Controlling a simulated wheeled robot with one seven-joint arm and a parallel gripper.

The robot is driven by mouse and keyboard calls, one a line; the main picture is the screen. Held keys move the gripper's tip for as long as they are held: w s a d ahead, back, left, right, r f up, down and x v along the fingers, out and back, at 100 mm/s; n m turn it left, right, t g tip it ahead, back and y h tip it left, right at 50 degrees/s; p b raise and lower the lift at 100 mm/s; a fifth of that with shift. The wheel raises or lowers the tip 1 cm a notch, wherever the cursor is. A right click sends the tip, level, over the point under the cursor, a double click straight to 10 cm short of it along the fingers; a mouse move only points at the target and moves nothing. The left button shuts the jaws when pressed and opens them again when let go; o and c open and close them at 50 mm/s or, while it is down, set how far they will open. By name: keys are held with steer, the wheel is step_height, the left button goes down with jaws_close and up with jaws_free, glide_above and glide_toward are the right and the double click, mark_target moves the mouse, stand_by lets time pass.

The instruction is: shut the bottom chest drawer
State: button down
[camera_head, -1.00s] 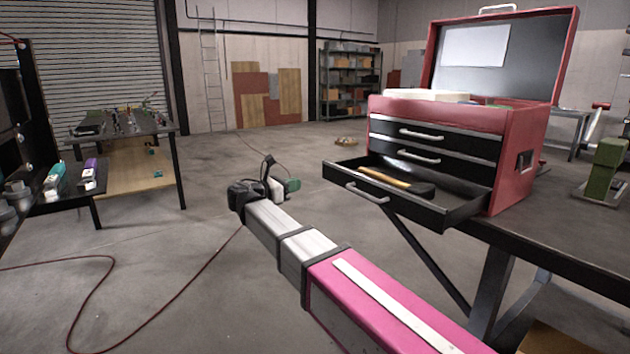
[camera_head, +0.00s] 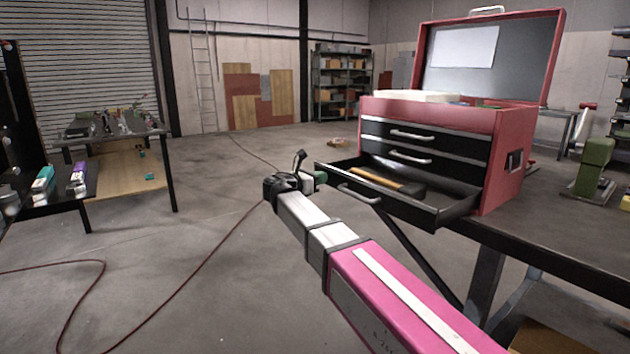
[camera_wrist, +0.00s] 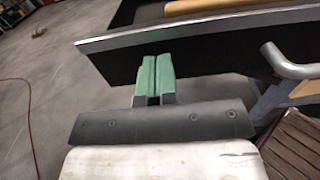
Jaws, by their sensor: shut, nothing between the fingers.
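The red tool chest (camera_head: 508,150) stands on a dark bench with its lid up. Its bottom drawer (camera_head: 410,211) is pulled out and holds a wooden-handled tool (camera_head: 385,180); the two drawers above are shut. In the wrist view the drawer's black front (camera_wrist: 200,56) runs across the top, its metal handle (camera_wrist: 288,65) at the right. My gripper (camera_head: 320,177) is near the left end of that drawer front. Its green fingertips (camera_wrist: 155,75) are together and empty, pointing at the front, left of the handle. Whether they touch it I cannot tell.
The bench top (camera_head: 540,235) carries a green device (camera_head: 594,165) to the right of the chest. A table with parts (camera_head: 110,130) stands at the left. The floor between is open, with a red cable (camera_head: 180,300) lying on it.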

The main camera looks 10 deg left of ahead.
stand_by(0.3)
steer(key=x, duration=2.3)
steer(key=shift+d, duration=0.15)
steer(key=shift+w, duration=0.15)
